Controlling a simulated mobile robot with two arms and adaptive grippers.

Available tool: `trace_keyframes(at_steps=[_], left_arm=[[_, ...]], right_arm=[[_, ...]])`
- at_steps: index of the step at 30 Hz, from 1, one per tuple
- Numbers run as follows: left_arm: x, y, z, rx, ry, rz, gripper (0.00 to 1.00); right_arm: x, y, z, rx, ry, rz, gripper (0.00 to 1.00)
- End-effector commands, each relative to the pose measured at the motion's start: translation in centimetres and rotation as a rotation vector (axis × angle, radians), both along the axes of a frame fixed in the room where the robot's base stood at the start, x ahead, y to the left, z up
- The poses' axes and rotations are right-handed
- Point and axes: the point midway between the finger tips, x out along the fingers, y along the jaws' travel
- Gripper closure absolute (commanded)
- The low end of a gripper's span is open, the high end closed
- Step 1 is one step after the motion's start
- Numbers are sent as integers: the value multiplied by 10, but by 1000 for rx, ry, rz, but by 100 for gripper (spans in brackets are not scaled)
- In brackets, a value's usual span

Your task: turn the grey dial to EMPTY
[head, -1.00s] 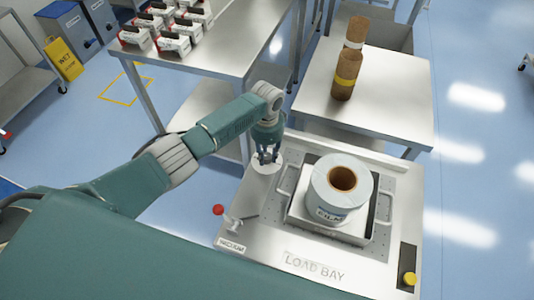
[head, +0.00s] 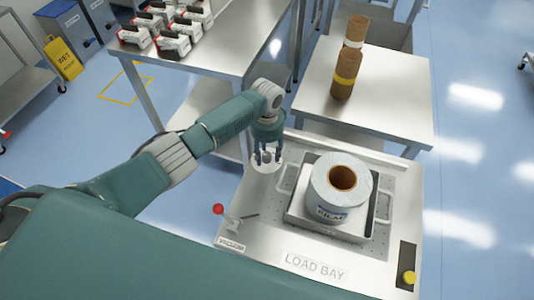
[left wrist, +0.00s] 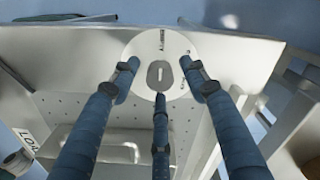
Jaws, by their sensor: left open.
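The grey dial (left wrist: 158,75) is an oval knob with a pale line along it, on a round white plate (left wrist: 172,46). In the left wrist view the line runs roughly up and down the picture. Small dark lettering on the plate is too small to read. In the head view the plate (head: 263,167) lies at the left back of the load bay panel, with the knob mostly hidden by my fingers. My left gripper (head: 267,155) is open over the dial, its three fingers spread around the knob. I cannot tell whether they touch it. My right gripper is out of view.
A film roll (head: 325,198) sits in a handled tray (head: 353,233) right of the dial. A red-knobbed lever (head: 218,209) stands at the panel's front left, and a yellow button (head: 409,278) at its front right. A steel table (head: 385,112) with brown rolls (head: 345,75) stands behind.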

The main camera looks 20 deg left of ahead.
Motion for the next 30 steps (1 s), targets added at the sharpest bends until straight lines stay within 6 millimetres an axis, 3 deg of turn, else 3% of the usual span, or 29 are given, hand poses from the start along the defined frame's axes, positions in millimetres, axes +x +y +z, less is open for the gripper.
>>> trace_keyframes(at_steps=[15,21,30], left_arm=[[2,0,98,-1,-6,-1,55],[1,0,114,-1,-4,0,55],[1,0,115,-1,-3,0,55]], right_arm=[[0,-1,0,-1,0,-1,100],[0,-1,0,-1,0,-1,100],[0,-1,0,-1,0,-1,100]])
